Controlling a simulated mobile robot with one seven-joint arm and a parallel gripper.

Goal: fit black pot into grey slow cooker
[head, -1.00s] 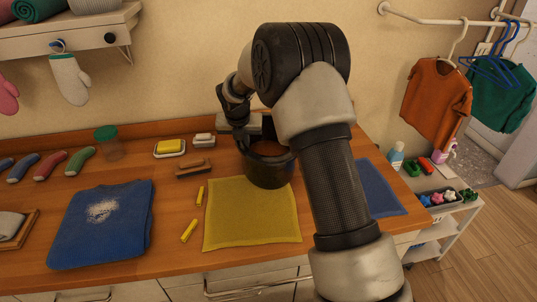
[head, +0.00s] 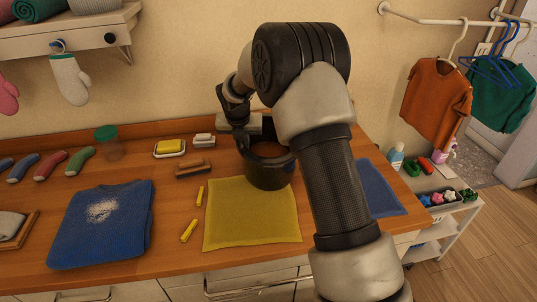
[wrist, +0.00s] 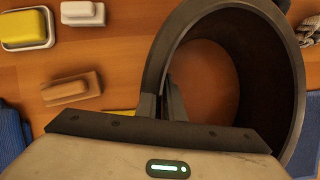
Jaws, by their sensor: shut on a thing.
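The black pot (head: 266,172) is at the back of the counter, just behind the yellow cloth and partly hidden by my arm. My gripper (head: 241,138) is at its left rim. In the wrist view, my gripper (wrist: 161,105) is shut on the near left wall of the black pot (wrist: 268,70), one finger showing inside it. A brown-orange round area shows within the pot; I cannot tell if it is its floor or contents. I cannot make out the grey slow cooker for sure; a light grey piece (head: 267,124) shows behind the pot, mostly hidden by my arm.
A yellow cloth (head: 250,215) lies in front of the pot and a blue cloth (head: 380,190) to the right. A wooden brush (head: 194,168), a soap dish (head: 169,149) and a folded blue garment (head: 105,230) lie to the left. The wall is close behind.

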